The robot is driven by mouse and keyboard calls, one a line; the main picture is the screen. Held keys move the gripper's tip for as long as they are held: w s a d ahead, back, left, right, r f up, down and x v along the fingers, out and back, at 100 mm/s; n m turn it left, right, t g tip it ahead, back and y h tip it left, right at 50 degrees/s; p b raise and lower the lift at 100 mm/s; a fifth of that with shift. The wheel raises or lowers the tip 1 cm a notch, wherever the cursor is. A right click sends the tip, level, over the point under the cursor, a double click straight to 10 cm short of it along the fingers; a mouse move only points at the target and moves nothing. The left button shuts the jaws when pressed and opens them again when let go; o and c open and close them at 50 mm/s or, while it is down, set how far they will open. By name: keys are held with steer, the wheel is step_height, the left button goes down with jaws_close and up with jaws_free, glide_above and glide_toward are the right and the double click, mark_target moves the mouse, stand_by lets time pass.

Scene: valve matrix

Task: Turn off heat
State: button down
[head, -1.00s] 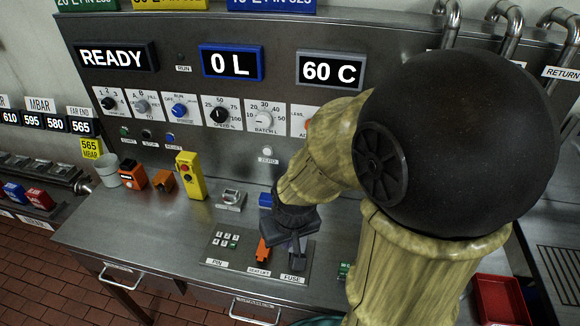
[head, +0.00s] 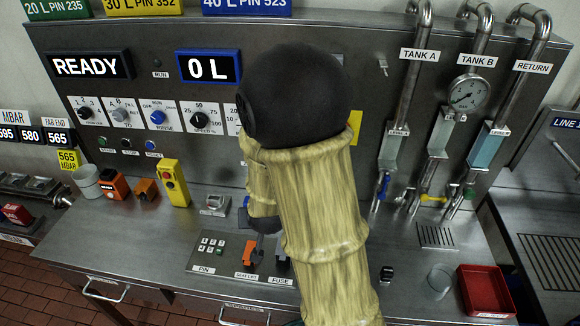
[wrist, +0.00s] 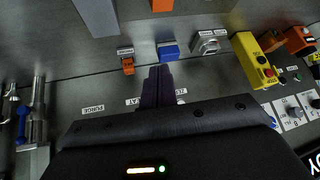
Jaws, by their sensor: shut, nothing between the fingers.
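My gripper (wrist: 160,74) is shut and empty in the wrist view. Its dark fingertips lie beside a blue switch (wrist: 167,50), to the right of a small orange switch (wrist: 127,63); I cannot tell whether they touch anything. A partly covered label (wrist: 133,100) just left of the fingers may read "HEAT"; any control below it is hidden by my gripper. In the head view my arm hides the fingers and the middle of the steel panel (head: 170,58), including the temperature display.
Tank pipes (head: 418,60) rise at the right.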

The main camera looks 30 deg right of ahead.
steer(key=w+d+m+t+h, duration=0.2)
steer(key=w+d+t+h, duration=0.2)
steer(key=d+t+h, duration=0.2)
steer(key=shift+w+d+r+m+t+h, duration=0.25)
steer(key=shift+w+d+m+t+h, duration=0.15)
steer(key=shift+d+h, duration=0.7)
steer(key=shift+d, duration=0.1)
steer(key=p+x, duration=0.5)
steer(key=x, duration=0.9)
steer(key=shift+p, duration=0.4)
steer(key=shift+f+b, duration=0.25)
steer(key=shift+b, duration=0.15)
